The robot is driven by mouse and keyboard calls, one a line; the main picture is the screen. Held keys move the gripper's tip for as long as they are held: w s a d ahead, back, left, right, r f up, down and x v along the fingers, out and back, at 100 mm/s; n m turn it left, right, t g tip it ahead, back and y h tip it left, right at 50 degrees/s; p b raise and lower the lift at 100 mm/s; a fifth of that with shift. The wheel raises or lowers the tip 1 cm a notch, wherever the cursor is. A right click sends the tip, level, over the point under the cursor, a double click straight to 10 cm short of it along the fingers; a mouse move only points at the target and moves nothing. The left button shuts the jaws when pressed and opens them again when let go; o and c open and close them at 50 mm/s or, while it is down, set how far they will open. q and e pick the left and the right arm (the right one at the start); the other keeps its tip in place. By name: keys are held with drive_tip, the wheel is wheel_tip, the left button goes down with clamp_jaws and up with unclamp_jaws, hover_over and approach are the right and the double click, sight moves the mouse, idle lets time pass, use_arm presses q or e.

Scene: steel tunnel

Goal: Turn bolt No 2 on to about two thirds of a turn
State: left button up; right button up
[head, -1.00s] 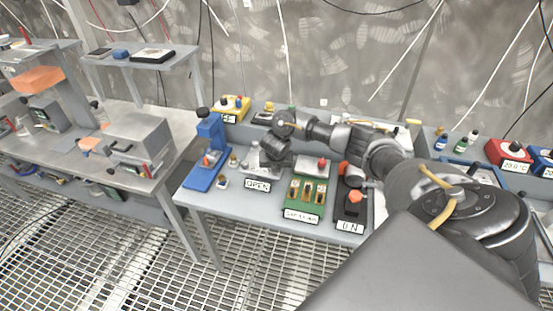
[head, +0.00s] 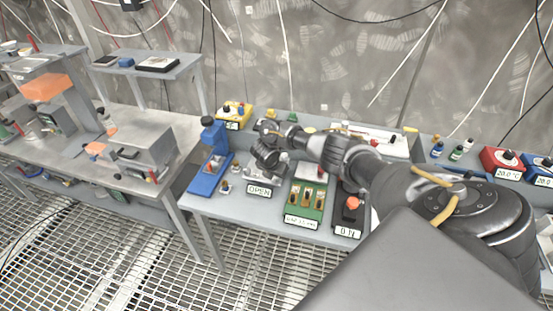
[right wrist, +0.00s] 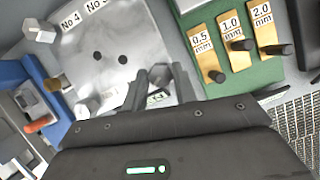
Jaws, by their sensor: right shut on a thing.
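A grey metal plate (right wrist: 110,42) fills the upper left of the right wrist view. It carries labels No 4 and one partly cut off, and two dark holes. My right gripper (right wrist: 160,82) reaches over the plate's lower right part. Its fingers are shut on what seems a bolt, mostly hidden between them; its number label cannot be read. In the head view my right gripper (head: 268,160) is over the plate, behind the OPEN sign (head: 259,190). My left gripper is not in view.
A green block with brass gauges (head: 305,200) stands right of the plate, then a black box with a red knob (head: 351,208). A blue press (head: 210,158) stands left. A yellow box (head: 235,110) is behind.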

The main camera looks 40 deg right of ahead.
drive_tip(key=shift+w+r, duration=0.1)
drive_tip(key=o, duration=1)
drive_tip(key=shift+a+r, duration=0.2)
drive_tip(key=shift+r, duration=0.2)
drive_tip(key=shift+p+v, duration=0.7)
drive_tip(key=shift+v, duration=4.25)
drive_tip(key=shift+f, duration=0.1)
